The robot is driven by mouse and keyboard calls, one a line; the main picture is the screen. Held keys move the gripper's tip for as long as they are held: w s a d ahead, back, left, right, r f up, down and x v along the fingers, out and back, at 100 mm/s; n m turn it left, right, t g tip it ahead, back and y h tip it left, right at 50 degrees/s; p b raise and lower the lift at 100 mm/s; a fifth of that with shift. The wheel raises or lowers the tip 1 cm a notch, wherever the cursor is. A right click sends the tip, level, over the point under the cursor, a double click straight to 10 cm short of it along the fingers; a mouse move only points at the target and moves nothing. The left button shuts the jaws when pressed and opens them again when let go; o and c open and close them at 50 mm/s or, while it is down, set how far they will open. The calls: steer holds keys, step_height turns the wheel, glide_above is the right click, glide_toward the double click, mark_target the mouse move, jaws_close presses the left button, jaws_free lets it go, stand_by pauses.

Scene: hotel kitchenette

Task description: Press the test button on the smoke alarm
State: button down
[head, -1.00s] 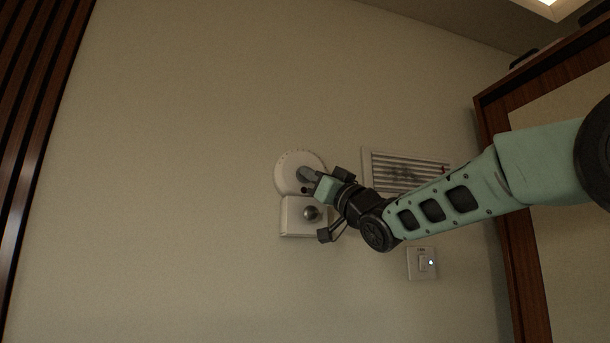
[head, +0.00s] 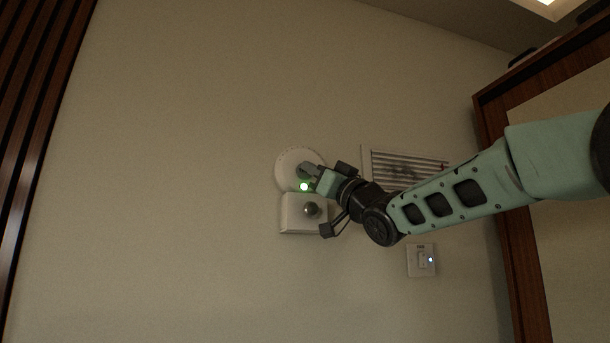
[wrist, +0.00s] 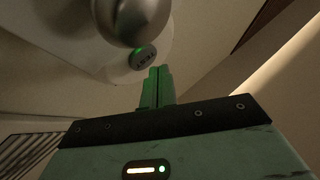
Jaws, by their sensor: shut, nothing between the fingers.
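The smoke alarm (head: 287,168) is a round white disc on the wall in the head view. A green light (head: 304,187) glows at its lower edge. My gripper (head: 308,170) is over the alarm's face with its fingers closed together and empty. In the wrist view a round grey button (wrist: 143,57) with small lettering sits on a white surface, edged by a green glow. The closed fingertips (wrist: 158,70) are right beside it in the picture; I cannot tell whether they touch it. The fingers and wrist hide part of the alarm in the head view.
A white box (head: 293,214) with a round metal knob (head: 312,209) is just below the alarm; the knob (wrist: 135,18) looms close in the wrist view. A vent grille (head: 405,165) and a wall switch (head: 421,260) are to the right. The wall at left is clear.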

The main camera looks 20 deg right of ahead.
steer(key=shift+s+b, duration=1.35)
steer(key=shift+s, duration=1.15)
